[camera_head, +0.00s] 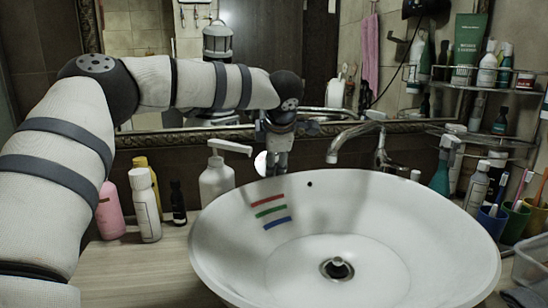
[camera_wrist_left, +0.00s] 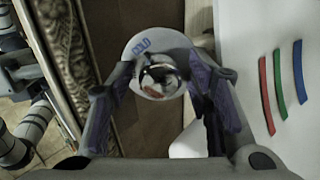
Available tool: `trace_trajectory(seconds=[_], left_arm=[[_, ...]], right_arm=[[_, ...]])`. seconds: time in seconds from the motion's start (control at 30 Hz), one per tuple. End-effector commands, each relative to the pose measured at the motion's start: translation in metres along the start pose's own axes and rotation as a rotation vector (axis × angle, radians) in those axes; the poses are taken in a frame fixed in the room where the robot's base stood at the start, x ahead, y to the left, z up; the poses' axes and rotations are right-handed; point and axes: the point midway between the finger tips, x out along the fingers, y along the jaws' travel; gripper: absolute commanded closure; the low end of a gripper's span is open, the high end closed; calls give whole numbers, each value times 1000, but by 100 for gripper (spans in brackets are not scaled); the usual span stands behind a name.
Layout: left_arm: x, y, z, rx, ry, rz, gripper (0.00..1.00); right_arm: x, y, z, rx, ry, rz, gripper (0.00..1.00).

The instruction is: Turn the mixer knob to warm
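The mixer knob (camera_wrist_left: 160,78) is a shiny chrome piece in front of a white round dial (camera_wrist_left: 143,48). Blue letters on the dial read COLD; no other lettering is readable. In the head view only part of the white dial (camera_head: 261,163) shows behind the basin's rim, beside my left gripper (camera_head: 277,163). In the left wrist view, the fingers of my left gripper (camera_wrist_left: 162,88) are spread, one on each side of the knob. I see a gap at the left finger; contact at the right finger cannot be told. My right gripper is in neither view.
The white basin (camera_head: 400,200) has red, green and blue stripes inside. The chrome spout (camera_head: 345,137) stands right of my left gripper. A white pump bottle (camera_head: 216,180) is close on its left. Bottles and cups crowd the right side; the mirror (camera_head: 270,50) is behind.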

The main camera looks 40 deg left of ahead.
Motion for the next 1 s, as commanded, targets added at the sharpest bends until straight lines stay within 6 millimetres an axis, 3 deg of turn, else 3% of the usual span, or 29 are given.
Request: trace_trajectory(seconds=[0.03, 0.13, 0.17, 0.57, 1.0], left_arm=[[0, 0, 0, 0, 0, 0, 71], [0, 0, 0, 0, 0, 0, 94], [0, 0, 0, 0, 0, 0, 97], [0, 0, 0, -69, 1, 3, 97], [0, 0, 0, -437, 3, 22, 97]], right_arm=[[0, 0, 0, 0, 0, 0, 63], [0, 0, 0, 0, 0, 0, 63], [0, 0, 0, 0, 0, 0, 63], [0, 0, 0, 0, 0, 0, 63], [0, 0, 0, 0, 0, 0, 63]])
